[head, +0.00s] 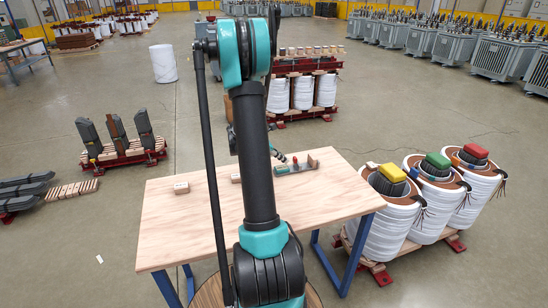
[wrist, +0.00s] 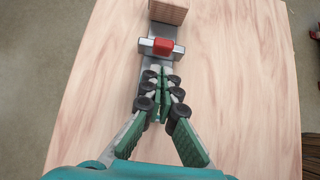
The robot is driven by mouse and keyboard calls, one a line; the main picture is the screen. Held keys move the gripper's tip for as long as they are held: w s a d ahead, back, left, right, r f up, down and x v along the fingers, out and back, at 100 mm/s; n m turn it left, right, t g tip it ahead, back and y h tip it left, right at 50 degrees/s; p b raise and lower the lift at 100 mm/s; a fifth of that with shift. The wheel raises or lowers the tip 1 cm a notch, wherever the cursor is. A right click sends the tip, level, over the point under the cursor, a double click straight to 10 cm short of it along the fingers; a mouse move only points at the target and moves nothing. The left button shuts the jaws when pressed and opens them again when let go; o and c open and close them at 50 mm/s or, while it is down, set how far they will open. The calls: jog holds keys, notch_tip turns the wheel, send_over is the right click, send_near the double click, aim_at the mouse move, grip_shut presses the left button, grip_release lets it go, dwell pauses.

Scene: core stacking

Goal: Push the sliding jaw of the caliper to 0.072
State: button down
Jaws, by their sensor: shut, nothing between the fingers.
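The caliper lies on the wooden table (head: 180,225). In the wrist view its grey beam (wrist: 152,61) runs up the picture, partly hidden under my fingers. The sliding jaw (wrist: 147,46) is a grey crosspiece with a red block (wrist: 163,47) on top; the red block also shows in the head view (head: 295,160). A wooden block (wrist: 168,11) stands at the beam's far end, with a gap between it and the jaw. My gripper (wrist: 161,72) is shut and empty, its tips over the beam just short of the jaw. I cannot tell whether they touch it. No scale reading is legible.
A small wooden block (head: 181,188) lies on the table's left side. The table around the caliper is mostly clear. White coils with yellow (head: 393,172), green and red tops stand beyond the table's right edge. My arm hides the table's middle in the head view.

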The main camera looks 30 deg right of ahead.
aim_at(294, 160)
jog(key=shift+s+d, duration=0.2)
jog(key=shift+d, duration=0.7)
jog(key=shift+s+d, duration=0.15)
jog(key=shift+d, duration=0.45)
jog(key=shift+a, duration=0.15)
